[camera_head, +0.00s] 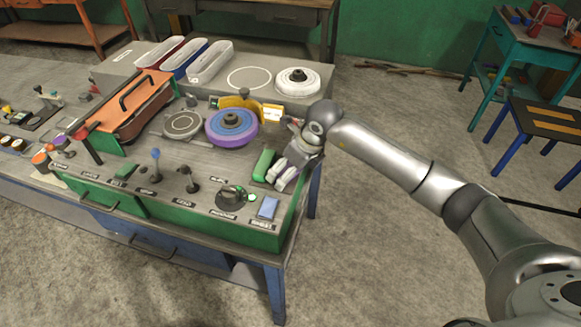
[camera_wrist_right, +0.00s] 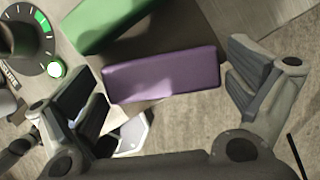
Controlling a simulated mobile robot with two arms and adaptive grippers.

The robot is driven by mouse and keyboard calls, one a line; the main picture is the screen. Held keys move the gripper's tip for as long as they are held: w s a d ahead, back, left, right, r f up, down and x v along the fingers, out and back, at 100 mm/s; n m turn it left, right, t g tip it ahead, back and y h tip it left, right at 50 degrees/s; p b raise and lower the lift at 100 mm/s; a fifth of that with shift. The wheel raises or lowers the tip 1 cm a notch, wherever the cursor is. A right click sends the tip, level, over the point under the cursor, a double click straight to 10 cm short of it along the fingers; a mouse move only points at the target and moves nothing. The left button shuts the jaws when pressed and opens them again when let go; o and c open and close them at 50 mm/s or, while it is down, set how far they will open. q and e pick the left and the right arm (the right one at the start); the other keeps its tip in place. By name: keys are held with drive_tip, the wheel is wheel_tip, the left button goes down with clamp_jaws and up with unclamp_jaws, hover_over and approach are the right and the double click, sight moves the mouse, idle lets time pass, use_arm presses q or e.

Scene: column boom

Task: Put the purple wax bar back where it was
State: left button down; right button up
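The purple wax bar (camera_wrist_right: 163,76) is a smooth rounded block in the right wrist view. It lies crosswise between the two fingers of my right gripper (camera_wrist_right: 166,88). Those fingers are wide apart; a narrow gap shows at the bar's right end, and the left end is close to the left finger. In the head view my right gripper (camera_head: 285,173) points down at the right edge of the machine panel and largely hides the purple bar. A green bar (camera_head: 263,165) lies just left of it; it also shows in the wrist view (camera_wrist_right: 105,20). My left gripper is out of view.
A purple-blue polishing wheel (camera_head: 231,127) stands behind the green bar. Long trays (camera_head: 210,62) lie at the back. Open floor is on the right.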

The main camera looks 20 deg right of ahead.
drive_tip(key=shift+r, duration=0.15)
drive_tip(key=shift+d+r, duration=0.1)
drive_tip(key=shift+r, duration=0.15)
drive_tip(key=b+v, duration=0.3)
drive_tip(key=v, duration=0.8)
drive_tip(key=shift+s+r, duration=0.2)
drive_tip(key=shift+s, duration=0.05)
drive_tip(key=shift+d, duration=0.1)
